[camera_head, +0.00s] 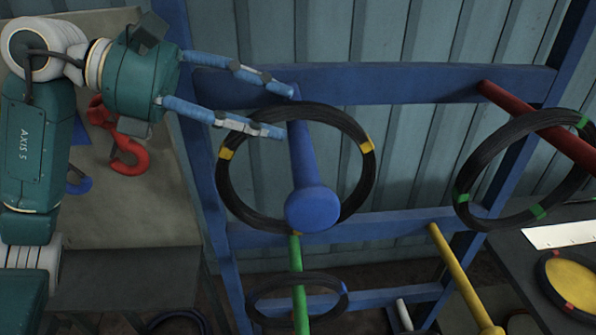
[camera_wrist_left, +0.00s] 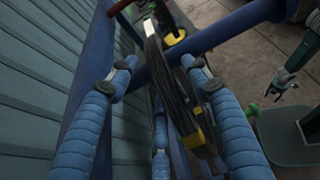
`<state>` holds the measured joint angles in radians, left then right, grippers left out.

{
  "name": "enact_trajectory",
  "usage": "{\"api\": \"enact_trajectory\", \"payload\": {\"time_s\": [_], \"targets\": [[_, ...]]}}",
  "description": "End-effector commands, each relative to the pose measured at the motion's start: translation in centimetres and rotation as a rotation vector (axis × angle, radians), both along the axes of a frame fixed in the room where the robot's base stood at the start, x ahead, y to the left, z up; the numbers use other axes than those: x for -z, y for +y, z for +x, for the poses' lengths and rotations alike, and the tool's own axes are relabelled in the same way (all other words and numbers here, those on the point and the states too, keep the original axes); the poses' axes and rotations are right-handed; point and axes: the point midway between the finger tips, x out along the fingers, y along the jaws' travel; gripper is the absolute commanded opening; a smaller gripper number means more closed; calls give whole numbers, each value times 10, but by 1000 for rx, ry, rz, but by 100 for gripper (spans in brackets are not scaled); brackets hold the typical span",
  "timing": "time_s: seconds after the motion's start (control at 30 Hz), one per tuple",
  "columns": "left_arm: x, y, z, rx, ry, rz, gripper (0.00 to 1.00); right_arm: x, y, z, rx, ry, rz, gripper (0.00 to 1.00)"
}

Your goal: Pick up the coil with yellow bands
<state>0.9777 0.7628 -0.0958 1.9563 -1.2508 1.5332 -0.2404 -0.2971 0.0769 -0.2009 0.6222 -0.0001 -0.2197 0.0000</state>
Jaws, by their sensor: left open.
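The black coil with yellow bands (camera_head: 364,180) hangs on a blue peg (camera_head: 303,160) of the rack in the head view, with yellow bands at its left and right sides. My left gripper (camera_head: 287,112) is open at the coil's upper left rim. In the left wrist view the coil (camera_wrist_left: 171,85) shows nearly edge-on between the two spread blue fingers of the left gripper (camera_wrist_left: 160,78). I cannot tell whether either finger touches it. At the right edge of the wrist view is what looks like my right gripper (camera_wrist_left: 283,86), small and far off.
The blue rack (camera_head: 400,84) frames the peg. A green-banded coil (camera_head: 468,170) hangs on a red peg (camera_head: 540,125) at right. A blue-banded coil (camera_head: 262,284) hangs on a green peg (camera_head: 298,280) below. A yellow peg (camera_head: 460,270) looks bare. A red hook (camera_head: 126,150) is at left.

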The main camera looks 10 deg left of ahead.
Motion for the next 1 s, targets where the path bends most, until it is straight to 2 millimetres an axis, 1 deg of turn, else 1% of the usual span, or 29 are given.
{"api": "enact_trajectory", "payload": {"time_s": [0.03,0.07,0.1,0.17,0.2,0.3,0.77,0.87,1.0], "targets": [[0,0,0,0,0,0,49,1,0,-4,0,5,0,48],[0,0,0,0,0,0,47,1,0,-5,0,8,-1,48],[0,0,0,0,0,0,39,1,0,-7,0,10,-1,48],[0,0,0,0,0,0,27,1,-1,-8,0,12,-2,48],[0,0,0,0,0,0,19,1,-1,-8,0,12,-2,48],[0,0,0,0,0,0,0,1,-1,-8,0,12,-2,48],[-5,0,0,-1,-6,-7,0,1,-4,-4,0,5,-5,48],[-9,0,0,1,-6,-7,0,2,-5,-3,-1,5,-5,48],[-20,0,0,0,-9,-8,0,4,-5,-3,0,4,-6,48]]}}
